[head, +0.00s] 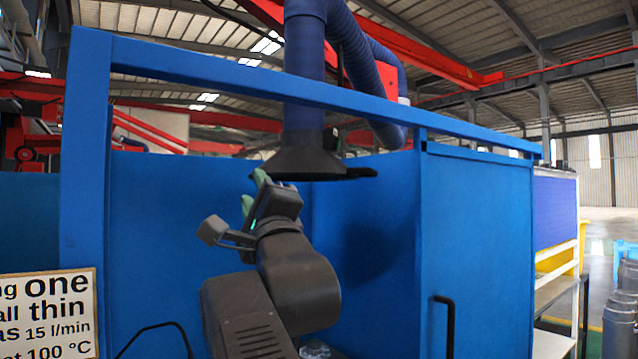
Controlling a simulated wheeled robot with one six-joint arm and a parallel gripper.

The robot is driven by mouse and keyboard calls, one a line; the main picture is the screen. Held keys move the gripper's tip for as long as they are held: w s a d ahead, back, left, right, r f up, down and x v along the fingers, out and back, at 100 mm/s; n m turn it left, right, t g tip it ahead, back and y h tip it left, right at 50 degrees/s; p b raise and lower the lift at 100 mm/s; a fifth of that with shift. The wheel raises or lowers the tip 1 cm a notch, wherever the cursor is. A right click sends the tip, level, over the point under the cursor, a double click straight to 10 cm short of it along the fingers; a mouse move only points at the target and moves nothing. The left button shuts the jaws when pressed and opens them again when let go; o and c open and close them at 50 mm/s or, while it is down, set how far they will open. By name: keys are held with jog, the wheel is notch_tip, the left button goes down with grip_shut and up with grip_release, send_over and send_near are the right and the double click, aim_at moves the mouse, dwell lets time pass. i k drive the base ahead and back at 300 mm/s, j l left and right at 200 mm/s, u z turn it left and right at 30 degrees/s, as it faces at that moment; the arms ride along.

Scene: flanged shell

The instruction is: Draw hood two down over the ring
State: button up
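A dark conical hood (305,158) hangs from a thick blue duct (304,75) inside a blue booth. Its wide mouth faces down, with a black bar along the right part of the rim. I see no "two" marking on it. My gripper (254,191) is raised at the hood's left rim, with green fingertips spread apart and nothing seen between them. The upper fingertip overlaps the rim's left end in the picture; I cannot tell whether they touch. No ring is visible; my arm hides part of the space below the hood.
Blue booth panels (370,250) stand behind and to the right, with a top rail (220,75) crossing in front of the duct. A partly cut-off sign (48,315) is at lower left. A black handle (444,325) is on the right panel. Shelving (556,290) stands farther right.

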aim_at(304, 154)
jog(key=i+l+u, duration=0.1)
jog(key=i+l, duration=0.25)
jog(key=l, duration=0.3)
jog(key=i+l+u, duration=0.15)
jog(key=i+l, duration=0.2)
jog(key=l, duration=0.3)
jog(key=i+l+u, duration=0.15)
jog(key=l, duration=0.2)
jog(key=i+l, duration=0.15)
jog(key=l, duration=0.2)
jog(key=i+l+u, duration=0.15)
jog(key=l, duration=0.25)
jog(key=i+l, duration=0.1)
jog(key=l, duration=0.25)
jog(key=u, duration=0.05)
